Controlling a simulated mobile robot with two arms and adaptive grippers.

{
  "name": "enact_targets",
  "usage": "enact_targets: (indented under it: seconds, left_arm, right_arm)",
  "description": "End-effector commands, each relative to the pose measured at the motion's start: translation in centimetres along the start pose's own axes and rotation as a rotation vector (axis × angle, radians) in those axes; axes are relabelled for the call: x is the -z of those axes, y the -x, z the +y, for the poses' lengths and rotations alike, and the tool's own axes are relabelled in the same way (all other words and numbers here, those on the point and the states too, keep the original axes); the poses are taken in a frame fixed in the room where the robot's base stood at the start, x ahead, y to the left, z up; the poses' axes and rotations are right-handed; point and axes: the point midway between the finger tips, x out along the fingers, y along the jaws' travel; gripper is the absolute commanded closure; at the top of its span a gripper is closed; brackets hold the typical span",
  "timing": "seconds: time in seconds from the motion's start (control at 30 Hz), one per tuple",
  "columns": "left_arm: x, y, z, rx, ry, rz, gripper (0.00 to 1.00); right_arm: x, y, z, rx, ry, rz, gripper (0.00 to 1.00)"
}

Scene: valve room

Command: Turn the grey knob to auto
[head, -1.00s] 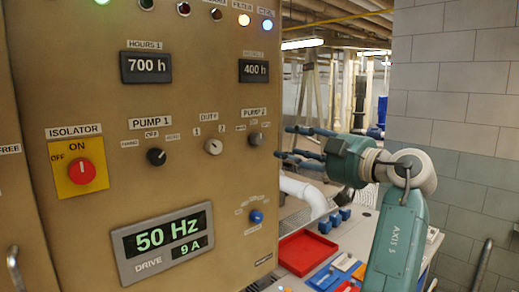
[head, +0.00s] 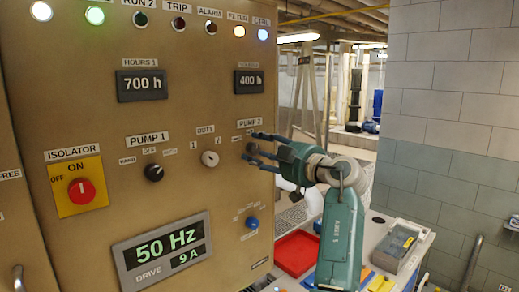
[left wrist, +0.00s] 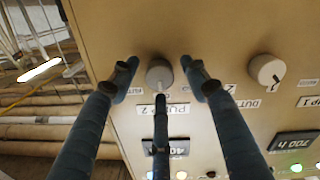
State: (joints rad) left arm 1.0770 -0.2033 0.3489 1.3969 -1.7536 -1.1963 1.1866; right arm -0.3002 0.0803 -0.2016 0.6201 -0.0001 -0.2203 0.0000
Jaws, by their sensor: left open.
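The grey knob (left wrist: 159,75) sits under the PUMP 2 label (head: 250,122) on the tan panel. In the left wrist view, which is upside down, its pale pointer mark faces the PUMP 2 label. My left gripper (head: 256,147) is open at the panel's right side. In the left wrist view, its dark fingers stand around the knob, two at the sides and one on the label side, with gaps showing. In the head view the fingers mostly cover the knob. My right gripper is not in view.
A pale DUTY knob (head: 210,158) and a black PUMP 1 knob (head: 153,172) lie to the left. A blue knob (head: 252,222) is below. A red isolator switch (head: 81,191) is far left. A bench with a red tray (head: 298,252) stands right of the panel.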

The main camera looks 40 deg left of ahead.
Motion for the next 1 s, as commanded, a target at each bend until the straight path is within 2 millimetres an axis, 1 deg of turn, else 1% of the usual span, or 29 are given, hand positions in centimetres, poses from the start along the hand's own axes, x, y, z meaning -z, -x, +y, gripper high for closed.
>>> enact_targets:
  seconds: [0.03,0.07,0.1,0.17,0.2,0.27,0.3,0.53,0.67,0.87,1.0]
  left_arm:
    - [0.0,0.0,0.0,0.000,0.000,0.000,0.54]
    - [0.0,0.0,0.0,0.000,0.000,0.000,0.56]
    - [0.0,0.0,0.0,0.000,0.000,0.000,0.64]
    - [0.0,0.0,0.0,0.000,0.000,0.000,0.76]
    - [0.0,0.0,0.0,0.000,0.000,0.000,0.84]
    - [0.0,0.0,0.0,0.000,0.000,0.000,0.96]
    - [0.0,0.0,0.0,0.000,0.000,0.000,0.99]
    - [0.0,0.0,0.0,0.001,-0.015,0.000,0.99]
    - [-0.1,0.0,0.0,0.000,-0.057,0.000,0.99]
    - [-0.1,0.0,-0.1,0.003,-0.183,-0.002,0.99]
    - [0.0,0.0,-0.1,0.005,-0.301,-0.004,0.99]
  right_arm:
    - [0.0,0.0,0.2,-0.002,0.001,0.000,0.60]
    - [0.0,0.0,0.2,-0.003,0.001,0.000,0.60]
    - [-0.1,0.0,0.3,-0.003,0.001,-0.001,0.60]
    - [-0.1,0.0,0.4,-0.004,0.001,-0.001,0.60]
    - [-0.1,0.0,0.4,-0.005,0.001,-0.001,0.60]
    - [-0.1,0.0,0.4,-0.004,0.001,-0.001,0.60]
    - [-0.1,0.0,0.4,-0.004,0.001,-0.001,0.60]
    - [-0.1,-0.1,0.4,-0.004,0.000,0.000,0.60]
    - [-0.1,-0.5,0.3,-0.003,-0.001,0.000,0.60]
    - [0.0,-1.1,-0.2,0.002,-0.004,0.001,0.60]
    - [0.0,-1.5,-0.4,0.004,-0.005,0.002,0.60]
